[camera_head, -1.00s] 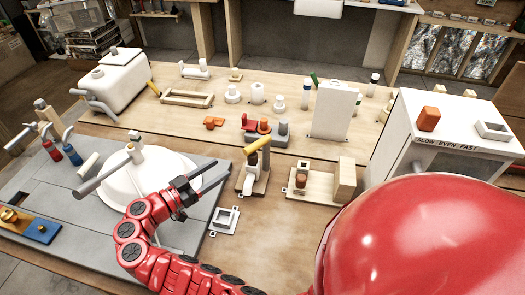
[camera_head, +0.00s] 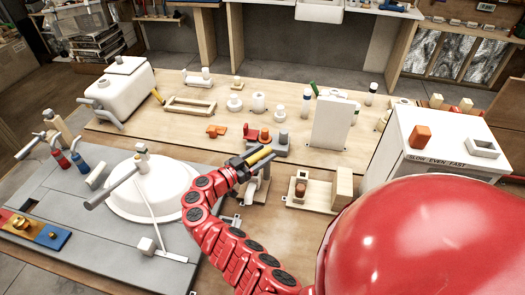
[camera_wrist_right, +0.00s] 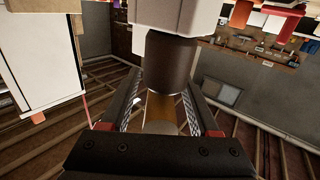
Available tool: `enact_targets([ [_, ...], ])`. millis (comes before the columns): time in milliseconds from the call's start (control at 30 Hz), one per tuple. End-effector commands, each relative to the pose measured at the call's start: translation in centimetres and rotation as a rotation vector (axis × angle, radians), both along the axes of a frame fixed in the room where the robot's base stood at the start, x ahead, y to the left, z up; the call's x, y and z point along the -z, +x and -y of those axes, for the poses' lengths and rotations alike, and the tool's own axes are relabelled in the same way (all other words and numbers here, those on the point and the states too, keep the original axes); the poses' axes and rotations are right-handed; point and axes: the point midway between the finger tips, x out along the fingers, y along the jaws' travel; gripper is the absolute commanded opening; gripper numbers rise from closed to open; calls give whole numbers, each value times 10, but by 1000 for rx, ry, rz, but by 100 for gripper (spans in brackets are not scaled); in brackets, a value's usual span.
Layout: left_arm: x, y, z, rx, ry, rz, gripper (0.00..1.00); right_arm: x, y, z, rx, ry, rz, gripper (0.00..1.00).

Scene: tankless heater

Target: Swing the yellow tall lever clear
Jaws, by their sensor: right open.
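The yellow tall lever (camera_head: 259,156) tilts up to the right above its small stand (camera_head: 256,188) near the middle of the work table. My right gripper (camera_head: 251,160) is at the lever, with its fingers on either side of it. In the right wrist view, the open fingers (camera_wrist_right: 162,98) straddle a dim yellow-brown bar (camera_wrist_right: 160,106), with a dark cylinder (camera_wrist_right: 171,62) beyond it. Whether a finger touches the lever cannot be told. The gripper partly hides the lever and the top of its stand. My left gripper is not in view.
A red-and-grey block (camera_head: 265,140) stands just behind the lever. A wooden fixture (camera_head: 318,190) stands to its right, and a white dome (camera_head: 150,186) with a grey handle to its left. A white upright panel (camera_head: 331,122) and a white box (camera_head: 440,140) stand further right.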

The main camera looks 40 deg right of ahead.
Motion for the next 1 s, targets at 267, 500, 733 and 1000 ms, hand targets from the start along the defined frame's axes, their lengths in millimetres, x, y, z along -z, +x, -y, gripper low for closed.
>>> enact_targets([
  [267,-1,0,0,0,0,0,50,1,0,3,0,0,-1,62],
  [500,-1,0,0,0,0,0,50,1,0,2,-1,0,-1,24],
  [733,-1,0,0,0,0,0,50,1,0,2,-1,0,-1,0],
  [1000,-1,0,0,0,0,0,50,1,0,2,-1,0,-1,0],
])
